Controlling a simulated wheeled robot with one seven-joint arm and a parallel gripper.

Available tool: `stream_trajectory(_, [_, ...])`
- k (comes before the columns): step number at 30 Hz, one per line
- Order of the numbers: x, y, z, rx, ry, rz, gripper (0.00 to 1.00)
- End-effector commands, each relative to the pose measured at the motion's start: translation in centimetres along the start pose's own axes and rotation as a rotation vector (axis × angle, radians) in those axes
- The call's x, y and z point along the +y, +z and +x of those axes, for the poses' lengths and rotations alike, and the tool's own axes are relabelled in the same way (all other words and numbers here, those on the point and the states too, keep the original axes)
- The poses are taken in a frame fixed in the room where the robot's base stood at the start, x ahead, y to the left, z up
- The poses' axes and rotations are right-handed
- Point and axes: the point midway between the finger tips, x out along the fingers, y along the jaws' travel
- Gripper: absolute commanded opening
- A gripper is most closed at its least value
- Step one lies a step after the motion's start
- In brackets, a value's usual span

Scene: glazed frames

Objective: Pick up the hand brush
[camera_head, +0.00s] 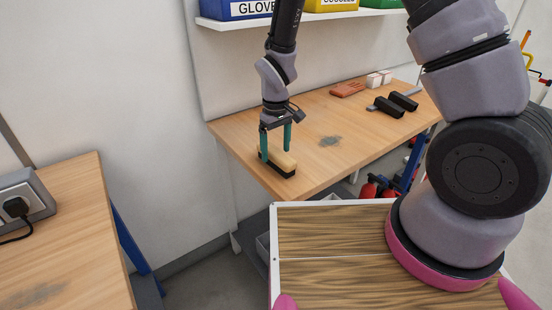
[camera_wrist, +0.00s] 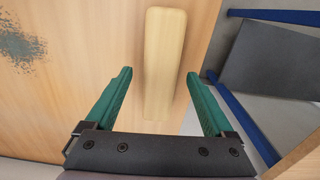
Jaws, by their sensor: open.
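The hand brush (camera_head: 277,162) has a pale wooden back and dark bristles. It lies bristles down near the front left corner of the workbench (camera_head: 237,128). In the wrist view its wooden back (camera_wrist: 164,62) runs lengthwise between and beyond the fingertips. My gripper (camera_head: 276,158) points down over the brush, with its two green fingers apart. In the wrist view my gripper (camera_wrist: 160,75) is open, one finger on each side of the brush's near end, with a gap on both sides. Whether the fingertips reach down to brush height is hard to tell.
Black blocks (camera_head: 396,103), an orange-brown block (camera_head: 348,89) and small white blocks (camera_head: 379,78) sit farther back on the bench. A shelf (camera_head: 225,24) with labelled bins hangs above. Another table (camera_head: 75,240) with a socket box (camera_head: 24,200) stands at left. The bench middle is clear.

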Motion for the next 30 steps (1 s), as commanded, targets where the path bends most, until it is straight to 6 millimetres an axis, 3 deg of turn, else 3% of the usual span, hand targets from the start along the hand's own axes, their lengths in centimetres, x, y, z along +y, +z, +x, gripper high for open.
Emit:
stream_trajectory(4, [0.0, 0.0, 1.4, 0.0, 0.0, 0.001, 0.88])
stream_trajectory(11, [0.0, 0.0, 1.5, 0.001, 0.0, 0.001, 0.88])
stream_trajectory(14, [0.0, 0.0, 1.5, 0.001, 0.0, 0.001, 0.53])
stream_trajectory(18, [0.0, 0.0, 1.5, 0.001, 0.0, 0.001, 0.0])
stream_trajectory(26, [0.0, 0.0, 1.4, 0.002, 0.0, 0.001, 0.0])
stream_trajectory(30, [0.0, -0.1, -0.1, 0.004, -0.001, 0.001, 0.0])
